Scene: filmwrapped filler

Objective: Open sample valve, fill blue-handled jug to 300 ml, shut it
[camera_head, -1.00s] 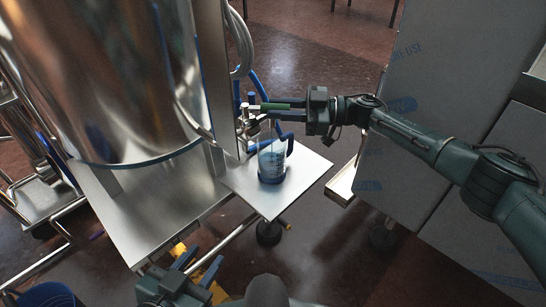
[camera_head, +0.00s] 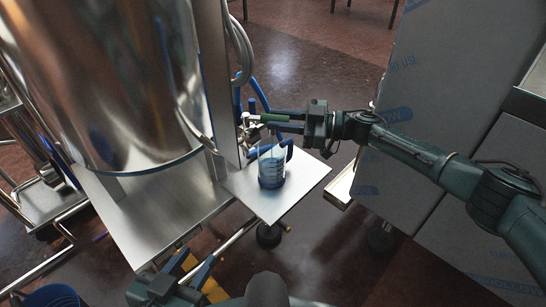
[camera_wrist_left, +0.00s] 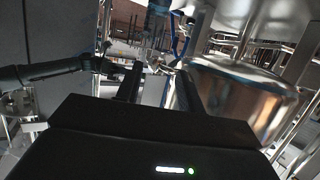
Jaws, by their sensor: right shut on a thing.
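The blue-handled jug (camera_head: 271,170) stands upright on a small steel shelf (camera_head: 303,186), with bluish liquid in its lower part; I cannot read its level against the marks. The sample valve (camera_head: 250,130) sits just above the jug, beside the big steel tank. My left gripper (camera_head: 189,263) is low in front of the shelf, open and empty. Its two separated fingers show in the left wrist view (camera_wrist_left: 160,85).
The steel tank (camera_head: 110,80) fills the upper left. Blue and grey hoses (camera_head: 240,50) hang behind the valve. Steel cabinets (camera_head: 420,90) stand at the right. A blue bin (camera_head: 50,297) is at the lower left. Floor is open behind the shelf.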

